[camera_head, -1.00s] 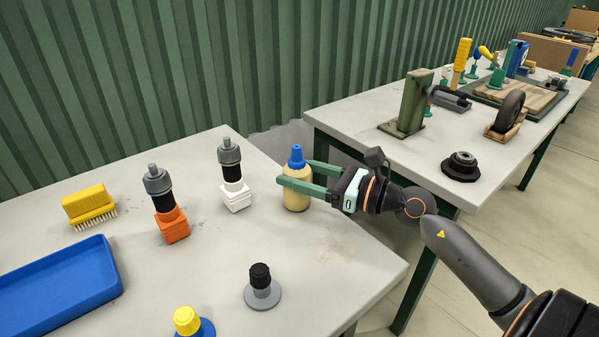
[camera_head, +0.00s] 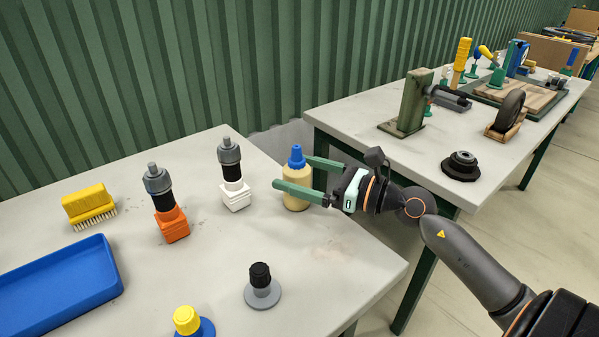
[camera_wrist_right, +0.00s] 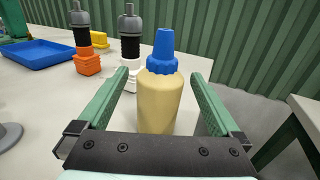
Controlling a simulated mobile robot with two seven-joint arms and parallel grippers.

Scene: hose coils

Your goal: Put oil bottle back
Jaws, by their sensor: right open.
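The oil bottle (camera_head: 296,195) has a pale yellow body and a blue nozzle cap. It stands upright on the near table, close to its right back edge. It also shows in the right wrist view (camera_wrist_right: 160,100), between the two green fingers with a gap on each side. My right gripper (camera_head: 292,174) is open around the bottle, one finger on its near side and one on its far side. It also shows in the wrist view (camera_wrist_right: 160,80). My left gripper is not in view.
A white-based tool (camera_head: 235,190) stands just left of the bottle, and an orange-based one (camera_head: 172,225) farther left. A black-knobbed part (camera_head: 262,290), a yellow-capped part (camera_head: 187,320), a yellow brush (camera_head: 90,203) and a blue tray (camera_head: 60,285) share the table. Its right front is clear.

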